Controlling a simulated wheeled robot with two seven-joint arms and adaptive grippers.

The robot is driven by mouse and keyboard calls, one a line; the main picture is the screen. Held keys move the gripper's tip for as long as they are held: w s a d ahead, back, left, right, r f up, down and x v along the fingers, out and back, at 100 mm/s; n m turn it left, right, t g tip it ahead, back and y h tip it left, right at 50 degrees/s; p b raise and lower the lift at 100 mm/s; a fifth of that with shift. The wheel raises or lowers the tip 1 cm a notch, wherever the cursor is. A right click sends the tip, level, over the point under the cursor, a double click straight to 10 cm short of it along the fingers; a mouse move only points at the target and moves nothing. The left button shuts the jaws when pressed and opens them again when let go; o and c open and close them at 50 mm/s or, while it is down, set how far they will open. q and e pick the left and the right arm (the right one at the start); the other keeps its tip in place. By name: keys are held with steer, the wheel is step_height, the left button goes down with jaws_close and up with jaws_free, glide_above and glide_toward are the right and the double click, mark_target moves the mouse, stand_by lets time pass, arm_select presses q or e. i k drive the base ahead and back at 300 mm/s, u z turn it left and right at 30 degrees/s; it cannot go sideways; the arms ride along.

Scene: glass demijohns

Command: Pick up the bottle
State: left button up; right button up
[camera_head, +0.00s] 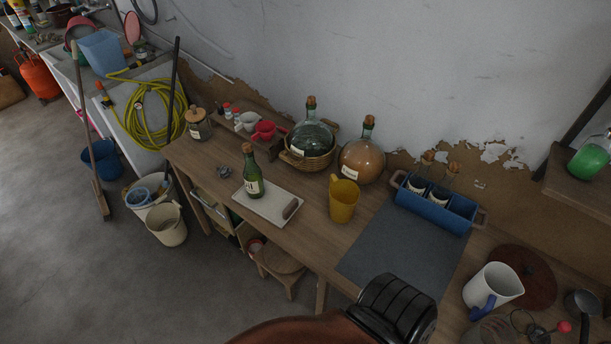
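A green glass bottle (254,184) with a cork stopper and a pale label stands upright on a white tray (266,208) near the left end of the wooden workbench. A brown oblong object (291,208) lies on the tray to its right. Two corked bottles (440,186) with labels stand in a blue carrier (435,212) at the right. A black and reddish-brown part of my arm shows at the bottom edge, well away from the green bottle. No fingertips of either gripper are in view.
A yellow jug (343,201), an amber demijohn (362,160) and a demijohn in a wicker basket (309,157) stand right of the tray. A corked jar (198,126) and red scoop (265,131) are behind. A grey mat (390,250) lies clear; a white pitcher (494,288) stands right.

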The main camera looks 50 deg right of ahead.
mark_target(253, 179)
steer(key=z, duration=0.65)
steer(key=i, duration=0.45)
